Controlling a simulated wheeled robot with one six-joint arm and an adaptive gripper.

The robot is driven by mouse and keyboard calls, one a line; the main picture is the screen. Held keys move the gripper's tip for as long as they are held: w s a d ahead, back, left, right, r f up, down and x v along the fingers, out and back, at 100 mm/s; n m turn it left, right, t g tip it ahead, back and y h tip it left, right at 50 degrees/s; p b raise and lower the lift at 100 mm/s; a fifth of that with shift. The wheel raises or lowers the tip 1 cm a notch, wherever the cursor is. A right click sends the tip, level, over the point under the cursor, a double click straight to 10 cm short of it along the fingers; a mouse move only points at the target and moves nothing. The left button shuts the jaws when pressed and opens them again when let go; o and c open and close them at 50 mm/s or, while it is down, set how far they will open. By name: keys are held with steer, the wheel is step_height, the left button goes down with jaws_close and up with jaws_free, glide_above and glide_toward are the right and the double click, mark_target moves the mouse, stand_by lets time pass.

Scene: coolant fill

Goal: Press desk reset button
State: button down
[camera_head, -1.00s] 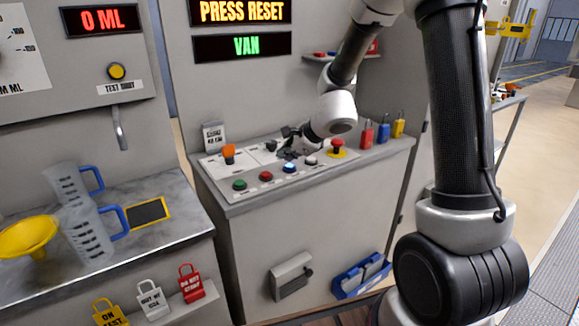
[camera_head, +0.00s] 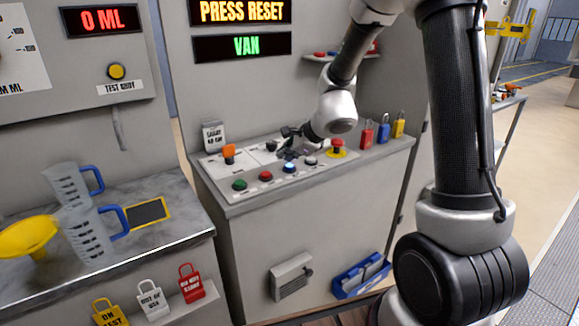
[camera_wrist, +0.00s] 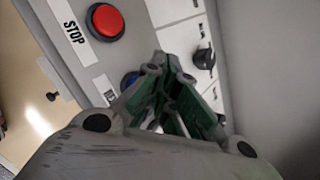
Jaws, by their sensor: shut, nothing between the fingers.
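The desk panel (camera_head: 222,195) carries a row of buttons: a green one (camera_head: 239,184), a red one (camera_head: 265,176), a lit blue one (camera_head: 289,167) and a pale one (camera_head: 310,160). My gripper (camera_head: 288,153) is shut and empty, just behind the blue button as seen from the head. In the wrist view the fingers (camera_wrist: 169,66) partly cover the blue button (camera_wrist: 130,78) and its label. The red button (camera_wrist: 106,21) beside it is marked STOP. I cannot tell whether the fingertips touch the panel.
A red mushroom button (camera_head: 337,147) stands right of my gripper, and an orange switch (camera_head: 229,152) stands left. A black knob (camera_wrist: 204,58) is near the fingers. Signs read PRESS RESET (camera_head: 242,11) and VAN (camera_head: 246,46). Jugs (camera_head: 88,235) and a yellow funnel (camera_head: 28,236) stand at left.

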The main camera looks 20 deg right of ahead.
mark_target(287, 166)
steer(key=shift+f, duration=0.15)
steer(key=shift+f, duration=0.25)
steer(key=shift+f, duration=0.55)
stand_by(0.8)
steer(key=shift+r, duration=0.95)
steer(key=shift+r, duration=2.5)
